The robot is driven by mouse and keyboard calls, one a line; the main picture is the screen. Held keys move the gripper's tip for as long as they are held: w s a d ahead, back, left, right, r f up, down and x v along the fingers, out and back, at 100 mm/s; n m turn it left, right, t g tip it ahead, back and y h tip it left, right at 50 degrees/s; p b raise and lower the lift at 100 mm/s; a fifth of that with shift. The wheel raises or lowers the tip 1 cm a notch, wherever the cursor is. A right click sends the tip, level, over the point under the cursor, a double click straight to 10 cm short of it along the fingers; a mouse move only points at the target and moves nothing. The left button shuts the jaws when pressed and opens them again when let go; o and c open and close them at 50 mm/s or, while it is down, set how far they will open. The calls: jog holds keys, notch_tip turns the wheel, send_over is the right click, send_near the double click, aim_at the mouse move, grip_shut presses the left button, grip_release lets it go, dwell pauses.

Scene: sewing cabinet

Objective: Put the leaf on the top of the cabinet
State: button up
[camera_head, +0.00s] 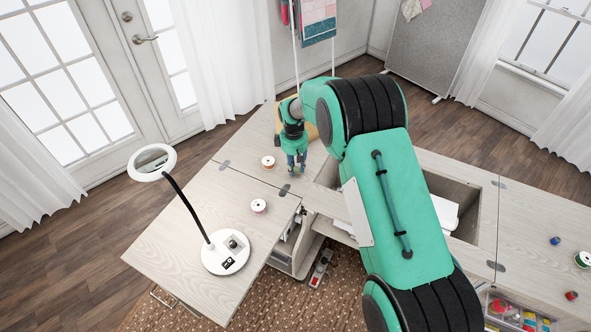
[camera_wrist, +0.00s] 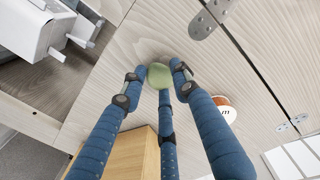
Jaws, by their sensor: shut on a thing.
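A green, rounded leaf (camera_wrist: 160,76) sits between the fingertips of my gripper (camera_wrist: 158,80) in the wrist view. The three blue fingers are shut on it. In the head view my gripper (camera_head: 297,167) points down over the back left part of the pale wood cabinet top (camera_head: 180,235). The wrist view shows the cabinet top (camera_wrist: 135,40) behind the leaf, close to the fingertips. I cannot tell whether the leaf touches the surface. The leaf is too small to make out clearly in the head view.
A magnifier lamp (camera_head: 223,256) stands on the left leaf of the top. A white machine (camera_wrist: 45,25) sits in the recess. A wooden box (camera_wrist: 130,155) is near the fingers.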

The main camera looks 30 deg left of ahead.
aim_at(295, 170)
jog(key=shift+f, duration=0.4)
jog(key=shift+f, duration=0.1)
jog(key=o, duration=0.7)
jog(key=r+p, duration=0.1)
jog(key=r, duration=0.7)
jog(key=r+p, duration=0.1)
jog(key=r, duration=0.3)
jog(key=shift+s+a+r+p, duration=0.1)
jog(key=shift+s+a+p, duration=0.05)
jog(key=shift+s+p, duration=0.15)
dwell(0.4)
